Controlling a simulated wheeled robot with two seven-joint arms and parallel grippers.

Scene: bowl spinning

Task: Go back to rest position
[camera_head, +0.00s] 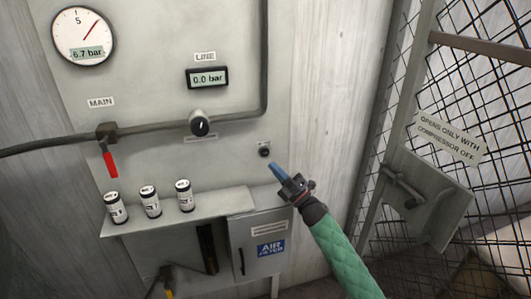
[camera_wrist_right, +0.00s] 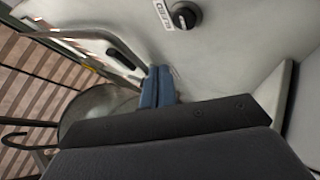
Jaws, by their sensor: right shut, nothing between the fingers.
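My right gripper (camera_head: 275,170) is in front of the wall panel (camera_head: 150,85) in the head view, just below and right of a small black knob (camera_head: 264,150). Its blue fingers are shut with nothing between them. In the right wrist view the shut blue fingers (camera_wrist_right: 157,86) show beyond the dark gripper body, and a black knob (camera_wrist_right: 185,16) with a label sits on the pale surface above them. My left gripper is in neither view.
The panel carries a round gauge (camera_head: 83,36), a LINE display (camera_head: 207,77), a regulator knob (camera_head: 199,124) and a red-handled valve (camera_head: 110,163). Several small canisters (camera_head: 150,201) stand on a shelf (camera_head: 215,209) above an air filter cabinet (camera_head: 262,262). A mesh gate (camera_head: 470,100) stands right.

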